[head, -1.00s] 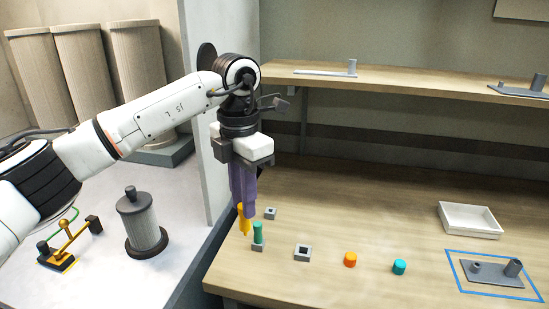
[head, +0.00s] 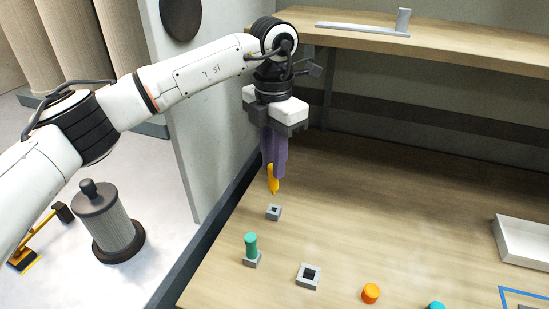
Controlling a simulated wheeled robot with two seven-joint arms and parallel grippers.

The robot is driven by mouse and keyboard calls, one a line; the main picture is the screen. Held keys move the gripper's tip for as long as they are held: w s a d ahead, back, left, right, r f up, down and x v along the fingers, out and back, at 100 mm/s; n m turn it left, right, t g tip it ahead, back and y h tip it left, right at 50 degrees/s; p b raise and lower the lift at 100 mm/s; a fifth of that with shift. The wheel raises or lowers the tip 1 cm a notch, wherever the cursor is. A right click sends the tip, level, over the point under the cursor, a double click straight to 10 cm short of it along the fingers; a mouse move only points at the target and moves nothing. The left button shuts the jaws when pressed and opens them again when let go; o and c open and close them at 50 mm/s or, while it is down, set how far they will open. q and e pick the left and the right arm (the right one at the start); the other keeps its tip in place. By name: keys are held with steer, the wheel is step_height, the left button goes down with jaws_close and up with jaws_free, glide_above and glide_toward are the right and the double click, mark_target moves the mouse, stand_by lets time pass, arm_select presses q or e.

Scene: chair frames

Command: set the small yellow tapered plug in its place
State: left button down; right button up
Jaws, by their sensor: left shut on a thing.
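The small yellow tapered plug (head: 273,182) is held point-down between the purple fingers of my left gripper (head: 273,165). Its tip shows just above, in the picture, a small grey block with a square hole (head: 273,213) on the table. The tip looks apart from the block; the exact height and depth gap I cannot tell. The plug's upper part is hidden by the fingers. My right gripper is not in view.
A green peg (head: 251,243) stands in a grey block just nearer. A larger holed grey block (head: 309,277), an orange cylinder (head: 371,293) and a teal cylinder (head: 436,305) lie along the front. A white tray (head: 524,242) is at right. The middle tabletop (head: 400,210) is clear.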

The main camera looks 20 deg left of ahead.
mark_target(274, 186)
arm_select(q)
steer(key=shift+r, duration=0.1)
steer(key=shift+w+f+b, duration=0.1)
steer(key=shift+f+b, duration=0.9)
steer(key=shift+f, duration=1.35)
steer(key=shift+f, duration=0.2)
steer(key=shift+f+b, duration=0.95)
steer(key=shift+f, duration=0.3)
